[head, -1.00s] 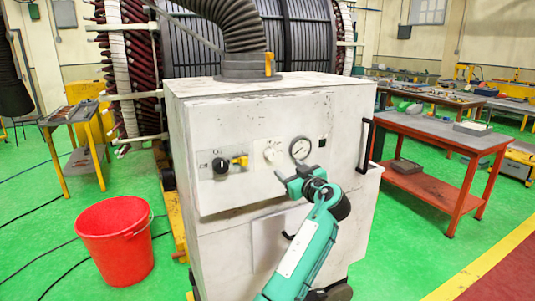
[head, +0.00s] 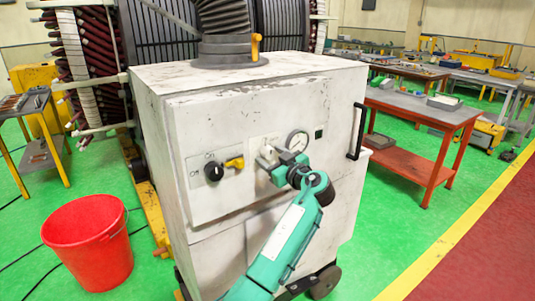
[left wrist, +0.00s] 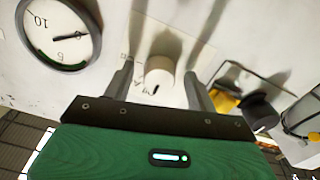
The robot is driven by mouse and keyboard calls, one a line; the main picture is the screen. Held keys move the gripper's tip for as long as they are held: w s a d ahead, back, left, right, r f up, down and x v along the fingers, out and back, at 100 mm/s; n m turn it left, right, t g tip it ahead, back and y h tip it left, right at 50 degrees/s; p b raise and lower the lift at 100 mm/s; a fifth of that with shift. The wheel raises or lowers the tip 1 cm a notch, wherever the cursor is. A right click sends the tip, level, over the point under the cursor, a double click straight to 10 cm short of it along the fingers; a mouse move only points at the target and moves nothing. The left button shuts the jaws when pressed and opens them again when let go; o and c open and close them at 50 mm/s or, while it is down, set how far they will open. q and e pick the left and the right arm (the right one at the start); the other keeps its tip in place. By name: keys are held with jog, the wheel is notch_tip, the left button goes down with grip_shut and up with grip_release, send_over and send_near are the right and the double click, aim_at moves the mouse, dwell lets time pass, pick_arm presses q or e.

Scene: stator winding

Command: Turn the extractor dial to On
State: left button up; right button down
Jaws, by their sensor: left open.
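The extractor is a worn white cabinet (head: 230,105) with a front control panel. My left gripper (head: 268,163) is open at the white knob. In the left wrist view, the white knob (left wrist: 160,71) lies between the two spread fingers, with visible gaps at both sides. The black dial (left wrist: 258,112) is outside the fingers. My right gripper is not in view.
A yellow lever (head: 234,162) sticks out beside the black dial. A round gauge (head: 297,140) is right of the gripper, and a black handle (head: 357,132) is at the cabinet's right edge. A red bucket (head: 90,243) stands on the floor at left. A red-framed bench (head: 425,112) stands at right.

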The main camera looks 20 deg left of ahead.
pick_arm(q)
jog(key=shift+d, duration=0.1)
jog(key=shift+c, duration=1.1)
jog(key=c, duration=0.8)
jog(key=shift+o, duration=0.2)
